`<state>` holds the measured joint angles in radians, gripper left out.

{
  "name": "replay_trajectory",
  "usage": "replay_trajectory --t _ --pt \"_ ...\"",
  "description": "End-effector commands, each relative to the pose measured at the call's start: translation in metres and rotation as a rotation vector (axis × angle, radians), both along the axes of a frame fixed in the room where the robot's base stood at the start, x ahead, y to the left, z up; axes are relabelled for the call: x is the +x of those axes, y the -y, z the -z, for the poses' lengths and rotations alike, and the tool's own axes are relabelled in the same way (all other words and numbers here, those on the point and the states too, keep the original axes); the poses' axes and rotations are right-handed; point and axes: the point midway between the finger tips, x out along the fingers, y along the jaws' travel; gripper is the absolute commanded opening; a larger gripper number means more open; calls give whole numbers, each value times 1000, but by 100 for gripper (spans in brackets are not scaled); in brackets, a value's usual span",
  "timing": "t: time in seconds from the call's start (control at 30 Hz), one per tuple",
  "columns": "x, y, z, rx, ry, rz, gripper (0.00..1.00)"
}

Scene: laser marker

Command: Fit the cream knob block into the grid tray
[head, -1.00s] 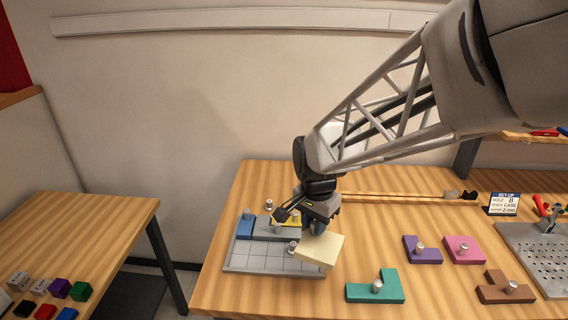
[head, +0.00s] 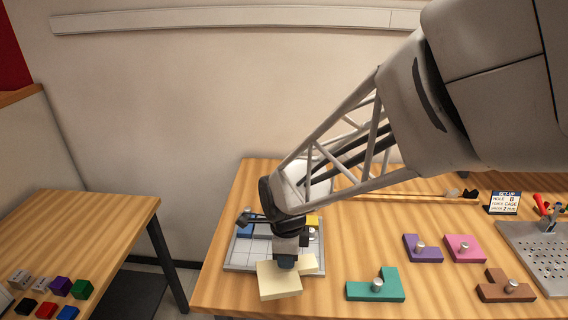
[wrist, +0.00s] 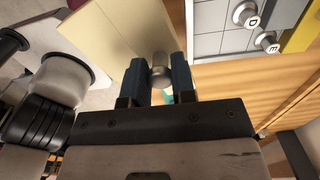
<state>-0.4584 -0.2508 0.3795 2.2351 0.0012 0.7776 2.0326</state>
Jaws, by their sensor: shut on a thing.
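The cream knob block (head: 278,284) hangs from my gripper (head: 287,262) in the head view, at the front edge of the grid tray (head: 240,256). Part of the block overlaps the tray's front edge in the picture; its height above the table cannot be told exactly. In the wrist view, my gripper (wrist: 158,80) has its two blue-grey fingers shut on the metal knob of the cream block (wrist: 105,35). The tray (wrist: 206,42) is at upper right there, apart from the block. My arm hides part of the tray in the head view.
The tray holds a blue block (head: 244,230) and a yellow block (head: 313,220). Teal (head: 385,290), purple (head: 423,250), pink (head: 463,249) and brown (head: 503,288) knob blocks lie on the table at right. A perforated metal plate (head: 535,262) lies farther right.

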Motion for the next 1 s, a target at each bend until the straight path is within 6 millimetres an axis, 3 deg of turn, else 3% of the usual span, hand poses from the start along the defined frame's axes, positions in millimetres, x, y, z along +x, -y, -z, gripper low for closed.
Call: replay_trajectory --t 0.4,1.0 --pt "-17 -13 14 0 0 243 0" --pt "-14 -16 15 0 -1 259 0"
